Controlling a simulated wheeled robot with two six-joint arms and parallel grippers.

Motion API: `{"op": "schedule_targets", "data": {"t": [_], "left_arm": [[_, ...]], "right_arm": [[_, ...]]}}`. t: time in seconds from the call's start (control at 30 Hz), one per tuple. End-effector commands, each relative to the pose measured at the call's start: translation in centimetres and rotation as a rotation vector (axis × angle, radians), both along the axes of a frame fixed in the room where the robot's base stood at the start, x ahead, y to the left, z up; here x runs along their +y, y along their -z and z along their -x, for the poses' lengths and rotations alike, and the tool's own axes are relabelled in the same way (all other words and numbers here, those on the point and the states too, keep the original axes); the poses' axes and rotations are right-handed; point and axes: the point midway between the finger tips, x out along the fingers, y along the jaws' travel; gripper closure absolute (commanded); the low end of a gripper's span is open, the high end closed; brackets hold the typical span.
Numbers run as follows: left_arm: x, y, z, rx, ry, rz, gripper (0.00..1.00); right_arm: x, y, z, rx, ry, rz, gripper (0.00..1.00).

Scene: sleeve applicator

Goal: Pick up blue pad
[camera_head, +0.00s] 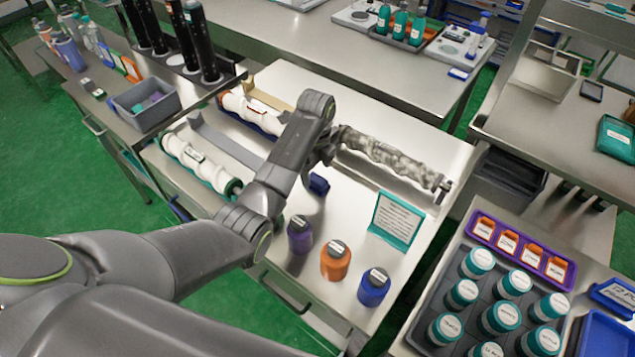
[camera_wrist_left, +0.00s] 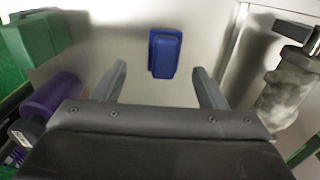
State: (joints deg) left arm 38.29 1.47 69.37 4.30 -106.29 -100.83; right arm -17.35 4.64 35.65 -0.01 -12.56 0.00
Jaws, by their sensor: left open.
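The blue pad (camera_head: 318,185) is a small dark blue block on the pale worktable (camera_head: 345,210), close beside my left gripper (camera_head: 317,163) in the head view. In the left wrist view the blue pad (camera_wrist_left: 165,52) shows just beyond the two fingertips and between their lines. My left gripper (camera_wrist_left: 160,76) is open, with nothing between its fingers. The forearm and wrist hide part of the table, and the fingers are hard to make out in the head view. My right gripper is not in view.
A grey mottled roll (camera_head: 390,158) lies right of the gripper. Purple (camera_head: 300,236), orange (camera_head: 335,260) and blue (camera_head: 374,288) bottles stand at the near side, and a teal-framed sign (camera_head: 396,220) stands to the right. White rolls (camera_head: 200,165) lie on the left.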

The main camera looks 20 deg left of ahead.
Motion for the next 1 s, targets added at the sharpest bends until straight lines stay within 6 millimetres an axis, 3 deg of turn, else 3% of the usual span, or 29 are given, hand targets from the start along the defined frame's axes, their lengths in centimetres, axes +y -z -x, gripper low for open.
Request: {"op": "schedule_targets", "data": {"t": [0.47,0.77,1.0], "left_arm": [[-0.1,4.7,-0.5,0.003,0.0,0.0,0.34],[-0.1,5.2,-0.6,0.001,0.0,0.0,0.34],[-0.1,5.2,-0.6,0.001,0.0,0.0,0.62]], "right_arm": [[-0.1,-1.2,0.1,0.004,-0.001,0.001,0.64],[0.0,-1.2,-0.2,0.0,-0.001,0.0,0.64],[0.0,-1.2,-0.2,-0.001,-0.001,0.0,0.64]]}}
